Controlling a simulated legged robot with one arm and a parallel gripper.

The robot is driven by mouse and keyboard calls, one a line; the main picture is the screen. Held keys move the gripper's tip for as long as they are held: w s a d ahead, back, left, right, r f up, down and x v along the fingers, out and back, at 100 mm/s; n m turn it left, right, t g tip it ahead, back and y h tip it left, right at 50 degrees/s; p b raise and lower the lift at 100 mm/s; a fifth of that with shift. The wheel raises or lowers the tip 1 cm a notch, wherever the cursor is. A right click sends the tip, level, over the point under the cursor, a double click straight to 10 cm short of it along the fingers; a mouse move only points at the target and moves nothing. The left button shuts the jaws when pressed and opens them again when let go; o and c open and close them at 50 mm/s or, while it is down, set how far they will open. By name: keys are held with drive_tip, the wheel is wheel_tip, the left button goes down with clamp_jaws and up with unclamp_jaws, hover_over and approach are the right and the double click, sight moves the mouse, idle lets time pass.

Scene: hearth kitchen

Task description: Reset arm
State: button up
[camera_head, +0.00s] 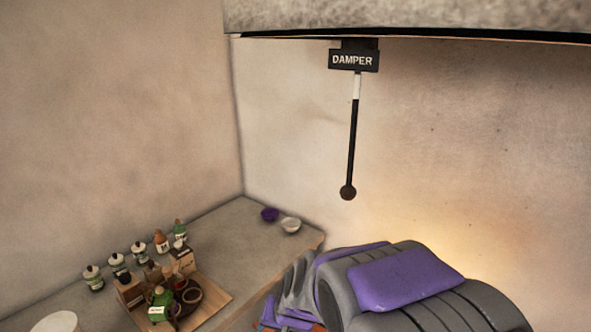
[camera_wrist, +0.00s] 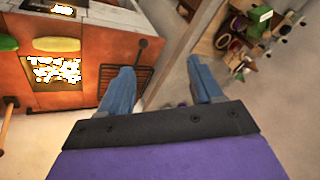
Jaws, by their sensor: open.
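My gripper (camera_wrist: 163,85) shows in the wrist camera view with its two blue-grey fingers spread apart. In the head camera view my purple and grey arm is folded at the lower right, and the fingers cannot be made out there. A black damper lever (camera_head: 353,130) with a round knob hangs under a stone hood (camera_head: 420,15), above and behind my arm. It is apart from the arm.
A counter (camera_head: 225,225) at the left holds several jars and bottles, a wooden tray (camera_head: 210,318), a purple bowl (camera_head: 269,214) and a white bowl (camera_head: 290,224). The wrist view shows an orange hearth (camera_wrist: 85,65) with a glowing opening and a black rack (camera_wrist: 125,78).

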drive_tip(key=s+d+r+g+h, duration=0.1)
drive_tip(key=s+d+g, duration=0.1)
drive_tip(key=s+d, duration=0.4)
drive_tip(key=s+d+r+g+h, duration=0.1)
drive_tip(key=s+d, duration=0.5)
drive_tip(key=s, duration=0.7)
drive_tip(key=s+d+r+n+g+h, duration=0.1)
drive_tip(key=s+d+r+g, duration=0.1)
drive_tip(key=s+d, duration=0.4)
drive_tip(key=s, duration=0.4)
drive_tip(key=shift+s+r+g, duration=0.3)
drive_tip(key=shift+s+g, duration=0.05)
drive_tip(key=shift+g, duration=0.05)
